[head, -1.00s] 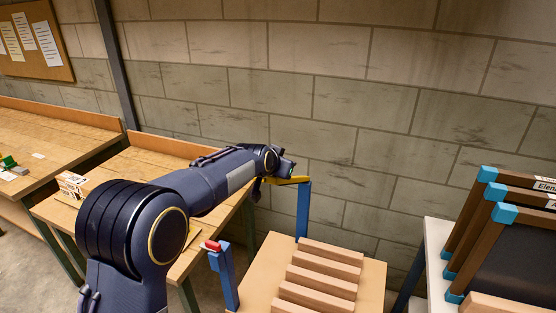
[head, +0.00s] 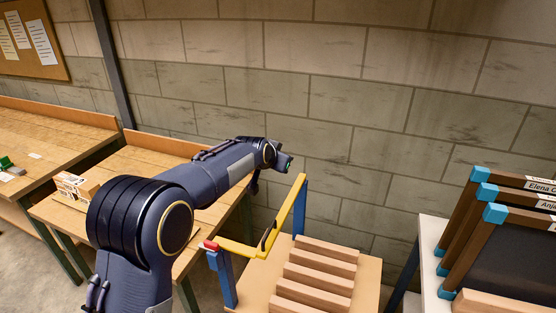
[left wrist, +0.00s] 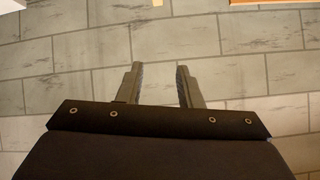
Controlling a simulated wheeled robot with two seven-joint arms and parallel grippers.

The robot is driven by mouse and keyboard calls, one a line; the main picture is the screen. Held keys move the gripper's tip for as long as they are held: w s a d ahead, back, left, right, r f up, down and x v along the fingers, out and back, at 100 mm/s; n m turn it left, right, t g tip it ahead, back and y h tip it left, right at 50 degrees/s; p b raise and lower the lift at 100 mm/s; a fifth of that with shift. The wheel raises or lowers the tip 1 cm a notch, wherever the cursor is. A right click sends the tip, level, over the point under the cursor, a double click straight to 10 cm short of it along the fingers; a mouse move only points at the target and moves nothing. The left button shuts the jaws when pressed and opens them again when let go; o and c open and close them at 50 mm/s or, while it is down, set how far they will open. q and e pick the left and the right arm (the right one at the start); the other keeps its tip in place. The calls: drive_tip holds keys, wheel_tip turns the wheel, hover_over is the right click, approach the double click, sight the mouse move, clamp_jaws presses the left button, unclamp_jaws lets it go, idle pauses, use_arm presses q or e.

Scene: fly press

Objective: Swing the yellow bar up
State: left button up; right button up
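The yellow bar (head: 286,212) shows in the head view as an angled frame. One part runs from the red-topped front blue post (head: 227,280) to the right, and a longer part slopes up to the top of the rear blue post (head: 300,212). A black piece (head: 268,234) sits on or beside it near the bend. My left gripper (head: 254,188) hangs left of the rear post, apart from the bar and mostly hidden by my arm. In the left wrist view its two fingers (left wrist: 158,85) are spread with nothing between them. My right gripper is out of view.
Several wooden slats (head: 318,272) lie on the press board (head: 365,288). Brown frames with blue corners (head: 485,240) stand on a white table at the right. A wooden bench (head: 150,160) with a small box (head: 75,186) lies left, and a block wall (head: 350,130) stands behind.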

use_arm(q)
drive_tip(key=shift+s, duration=0.1)
drive_tip(key=b+v, duration=0.2)
drive_tip(key=v, duration=0.5)
drive_tip(key=shift+s+r+b, duration=0.25)
drive_tip(key=shift+b, duration=0.15)
drive_tip(key=shift+a, duration=0.15)
